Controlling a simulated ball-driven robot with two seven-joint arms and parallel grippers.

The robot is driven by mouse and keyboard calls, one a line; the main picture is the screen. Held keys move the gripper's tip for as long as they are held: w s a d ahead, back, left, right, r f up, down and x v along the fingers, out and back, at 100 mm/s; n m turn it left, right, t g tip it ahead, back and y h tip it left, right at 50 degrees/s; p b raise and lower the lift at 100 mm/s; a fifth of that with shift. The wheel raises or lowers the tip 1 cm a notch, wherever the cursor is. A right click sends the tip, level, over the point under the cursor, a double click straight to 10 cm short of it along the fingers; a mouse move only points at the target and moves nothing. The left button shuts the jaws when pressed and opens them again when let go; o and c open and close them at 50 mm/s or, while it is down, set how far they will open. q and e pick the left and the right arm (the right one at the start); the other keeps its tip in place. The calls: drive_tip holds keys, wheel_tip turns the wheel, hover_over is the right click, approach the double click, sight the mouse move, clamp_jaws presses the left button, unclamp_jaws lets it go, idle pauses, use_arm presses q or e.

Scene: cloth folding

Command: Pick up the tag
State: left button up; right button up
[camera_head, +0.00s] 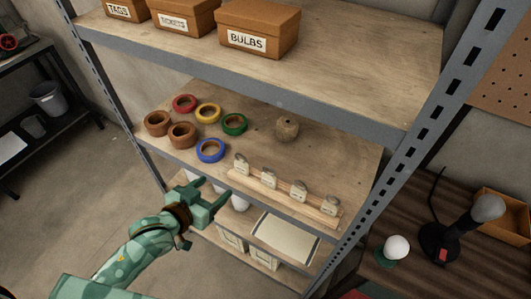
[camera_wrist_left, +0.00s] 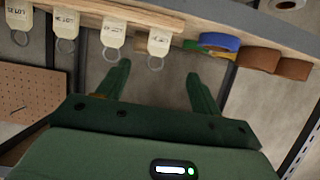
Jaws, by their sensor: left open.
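Several pale tags with metal rings sit in a row on a wooden rail (camera_head: 285,199) at the front edge of the middle shelf. The tag nearest my left gripper is the leftmost one (camera_head: 241,163) in the head view; in the wrist view it is the rightmost tag (camera_wrist_left: 160,42), its ring hanging clear. My left gripper (camera_head: 207,184) is open and empty, below and left of that tag in the head view. In the wrist view its fingertips (camera_wrist_left: 159,74) are spread either side of the ring's line, apart from the tag. My right gripper is not in view.
Colored and brown tape rolls (camera_head: 210,150) and a twine ball (camera_head: 287,129) lie on the middle shelf (camera_head: 330,155). Labelled boxes (camera_head: 257,28) stand on the upper shelf. A metal post (camera_head: 425,130) stands at right. Floor at left is open.

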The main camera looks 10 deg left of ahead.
sight(240, 166)
use_arm(q)
drive_tip(key=x, duration=0.3)
drive_tip(key=b+x, duration=0.1)
drive_tip(key=x, duration=0.3)
drive_tip(key=b+x, duration=0.1)
drive_tip(key=x, duration=0.3)
drive_tip(key=shift+w+d+r, duration=0.1)
drive_tip(key=shift+r, duration=0.15)
drive_tip(key=b+x, duration=0.1)
drive_tip(key=x, duration=0.4)
drive_tip(key=shift+w+f+b, duration=0.1)
drive_tip(key=shift+f+b, duration=0.05)
drive_tip(key=shift+b, duration=0.2)
drive_tip(key=c, duration=1)
